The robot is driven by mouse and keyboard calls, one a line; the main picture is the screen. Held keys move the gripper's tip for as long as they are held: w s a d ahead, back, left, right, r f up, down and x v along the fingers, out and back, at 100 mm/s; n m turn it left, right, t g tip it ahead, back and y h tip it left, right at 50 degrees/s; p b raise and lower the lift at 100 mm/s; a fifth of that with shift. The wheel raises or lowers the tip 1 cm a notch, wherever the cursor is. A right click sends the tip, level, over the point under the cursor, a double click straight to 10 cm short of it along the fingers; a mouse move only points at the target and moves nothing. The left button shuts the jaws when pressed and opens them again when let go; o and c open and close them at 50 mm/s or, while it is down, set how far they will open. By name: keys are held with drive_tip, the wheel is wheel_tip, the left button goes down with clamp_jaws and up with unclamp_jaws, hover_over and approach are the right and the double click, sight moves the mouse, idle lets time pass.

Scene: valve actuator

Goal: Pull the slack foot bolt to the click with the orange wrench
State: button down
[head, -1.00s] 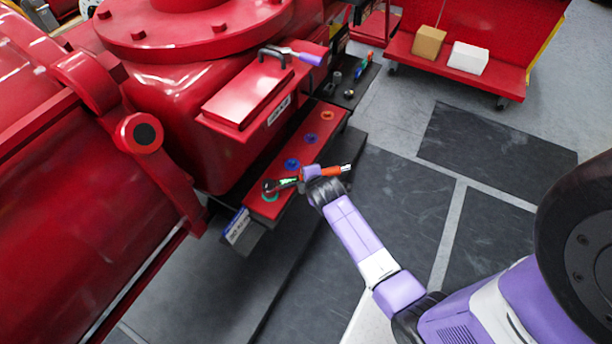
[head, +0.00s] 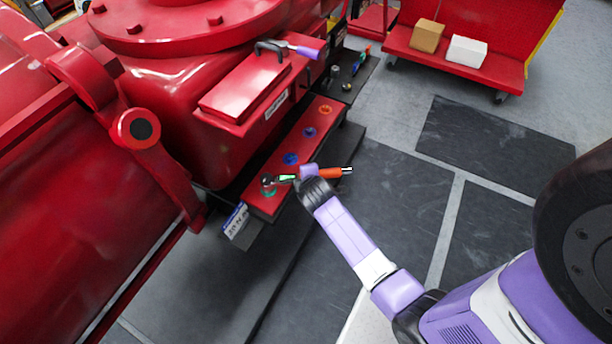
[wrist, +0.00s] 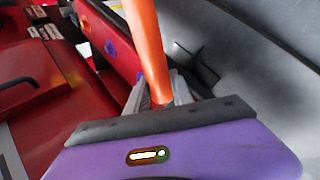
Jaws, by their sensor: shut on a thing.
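The orange wrench (head: 332,173) lies across the front of the red foot plate (head: 263,203) in the head view. Its dark head end is over the near bolt with the green ring (head: 268,191); I cannot tell how fully it sits on it. My gripper (head: 309,174) is shut on the wrench's handle, just off the plate's right edge. In the wrist view the orange handle (wrist: 148,50) runs up from between my gripper's fingers (wrist: 157,95). The bolt itself is mostly hidden under the wrench head.
Bolts with blue rings (head: 290,159) and an orange ring (head: 325,109) sit farther along the plate. A red box (head: 245,88) with a purple-handled tool overhangs beside them. A red cart (head: 470,70) stands at the back right. The dark floor at right is free.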

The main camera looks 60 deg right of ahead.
drive_tip(key=shift+s+a+m+g+h+b, duration=0.4)
drive_tip(key=shift+a+m+g+h, duration=0.15)
drive_tip(key=shift+a+m, duration=0.35)
drive_tip(key=shift+r, duration=0.1)
drive_tip(key=shift+s+a+m+g+h+b, duration=0.15)
drive_tip(key=shift+s+a+m+g+b, duration=0.1)
drive_tip(key=shift+a+m+g, duration=0.25)
drive_tip(key=shift+s+a+m+g+h+b, duration=0.1)
drive_tip(key=shift+s+a+m+g+b, duration=0.1)
drive_tip(key=shift+a+m+g, duration=0.25)
drive_tip(key=shift+a+m, duration=0.15)
drive_tip(key=shift+m, duration=0.1)
drive_tip(key=shift+s+a, duration=0.1)
drive_tip(key=shift+a, duration=0.05)
idle(0.3)
drive_tip(key=shift+p, duration=0.35)
drive_tip(key=shift+a+r, duration=0.1)
drive_tip(key=shift+r, duration=0.05)
